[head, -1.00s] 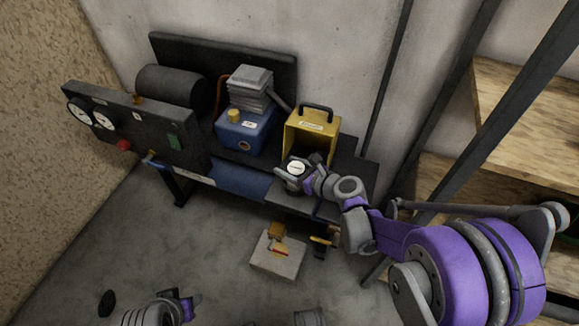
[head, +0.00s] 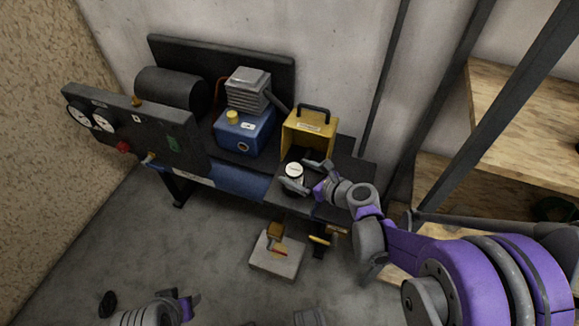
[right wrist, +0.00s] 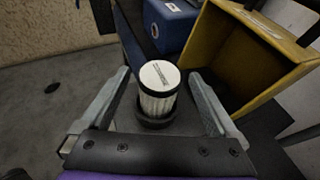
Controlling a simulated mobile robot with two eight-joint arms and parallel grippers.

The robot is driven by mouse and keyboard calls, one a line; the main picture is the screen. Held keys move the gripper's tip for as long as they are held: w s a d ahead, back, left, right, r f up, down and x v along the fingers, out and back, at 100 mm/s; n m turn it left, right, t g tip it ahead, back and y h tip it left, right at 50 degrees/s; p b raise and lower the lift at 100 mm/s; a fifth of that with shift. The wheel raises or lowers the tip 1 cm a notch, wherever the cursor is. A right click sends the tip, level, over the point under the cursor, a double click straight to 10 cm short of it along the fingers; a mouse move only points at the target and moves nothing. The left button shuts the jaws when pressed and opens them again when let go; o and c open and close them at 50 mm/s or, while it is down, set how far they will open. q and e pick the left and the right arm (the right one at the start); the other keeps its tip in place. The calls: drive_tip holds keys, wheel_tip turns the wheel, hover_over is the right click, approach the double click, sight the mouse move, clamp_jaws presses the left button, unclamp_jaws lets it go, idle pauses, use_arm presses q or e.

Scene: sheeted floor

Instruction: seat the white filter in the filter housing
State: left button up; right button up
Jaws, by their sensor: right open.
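The white filter (right wrist: 160,88) stands upright in the right wrist view, with pleated sides and a printed white top. Its foot is inside a dark round ring or cup (right wrist: 155,122), which looks like the filter housing; how deep it sits is hidden. In the head view the filter (head: 294,171) shows as a white disc on the bench in front of the yellow box. My right gripper (head: 306,175) is open, its fingers (right wrist: 158,76) on both sides of the filter with gaps. My left gripper (head: 186,305) is low at the bottom edge, its jaws unclear.
The open yellow box (head: 309,127) stands right behind the filter. A blue pump unit (head: 240,132) is to its left, and a gauge panel (head: 130,128) stands farther left. A pale block (head: 276,253) lies on the floor below. Wooden shelves (head: 520,110) flank the right.

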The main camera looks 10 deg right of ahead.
drive_tip(key=s+d+n+g+h, duration=0.1)
drive_tip(key=s+n+g+h, duration=0.2)
drive_tip(key=s+n, duration=1)
drive_tip(key=s+d+n+g+h+p, duration=0.1)
drive_tip(key=s+n+g+h, duration=0.2)
drive_tip(key=s+n, duration=1)
drive_tip(key=n+g, duration=0.1)
drive_tip(key=n, duration=0.3)
drive_tip(key=shift+s+d+r+h, duration=0.25)
drive_tip(key=shift+s+d+h, duration=0.05)
drive_tip(key=shift+d, duration=0.1)
